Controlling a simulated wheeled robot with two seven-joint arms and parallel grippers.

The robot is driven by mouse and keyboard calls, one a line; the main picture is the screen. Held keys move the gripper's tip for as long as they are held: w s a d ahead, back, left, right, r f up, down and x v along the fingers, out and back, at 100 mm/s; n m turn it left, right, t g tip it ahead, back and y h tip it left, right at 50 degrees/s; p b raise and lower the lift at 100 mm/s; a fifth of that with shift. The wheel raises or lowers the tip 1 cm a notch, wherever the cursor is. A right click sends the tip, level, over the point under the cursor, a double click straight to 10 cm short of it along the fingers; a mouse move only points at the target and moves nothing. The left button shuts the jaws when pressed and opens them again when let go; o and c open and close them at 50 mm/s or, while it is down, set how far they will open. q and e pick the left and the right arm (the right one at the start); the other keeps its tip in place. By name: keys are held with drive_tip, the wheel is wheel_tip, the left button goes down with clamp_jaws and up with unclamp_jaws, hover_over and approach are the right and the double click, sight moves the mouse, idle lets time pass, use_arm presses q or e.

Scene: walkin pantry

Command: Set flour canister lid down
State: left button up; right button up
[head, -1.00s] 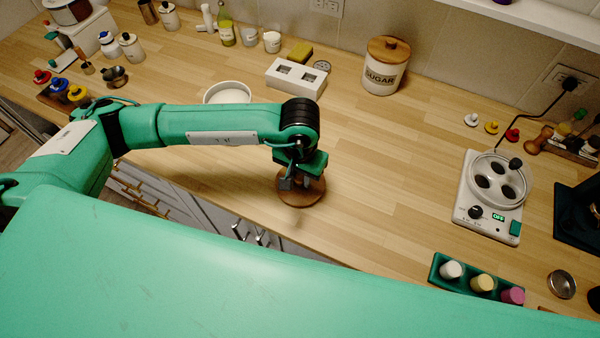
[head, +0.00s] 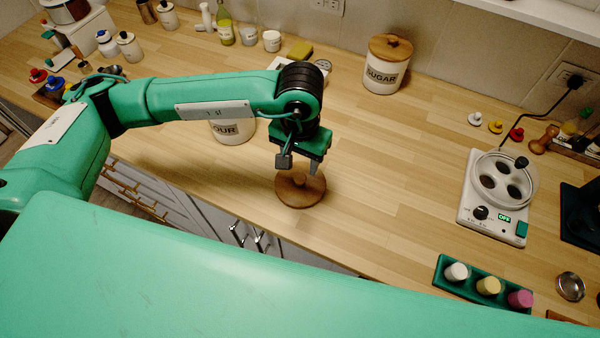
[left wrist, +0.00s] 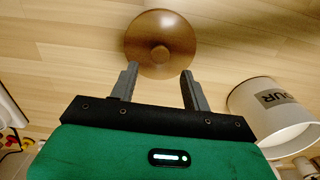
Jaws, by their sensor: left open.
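The flour canister lid (head: 300,190), a round brown wooden disc with a knob, lies on the counter near its front edge. It also shows in the left wrist view (left wrist: 160,42), just beyond my fingertips. My left gripper (head: 299,168) is open and empty above the lid, with its fingers apart and clear of the knob. It also shows in the left wrist view (left wrist: 158,76). The white flour canister (head: 234,132) stands lidless to the left, partly hidden behind my left arm. Its open rim shows in the left wrist view (left wrist: 292,138). My right gripper is not in view.
The sugar canister (head: 384,68) with its wooden lid stands at the back. A white appliance (head: 492,212) and a green tray (head: 446,272) with several jars stand on the right. The counter between the lid and the appliance is clear.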

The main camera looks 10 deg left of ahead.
sight(300, 177)
use_arm(q)
drive_tip(key=shift+r+b, duration=0.65)
drive_tip(key=shift+r, duration=2.15)
drive_tip(key=shift+s+f, duration=0.1)
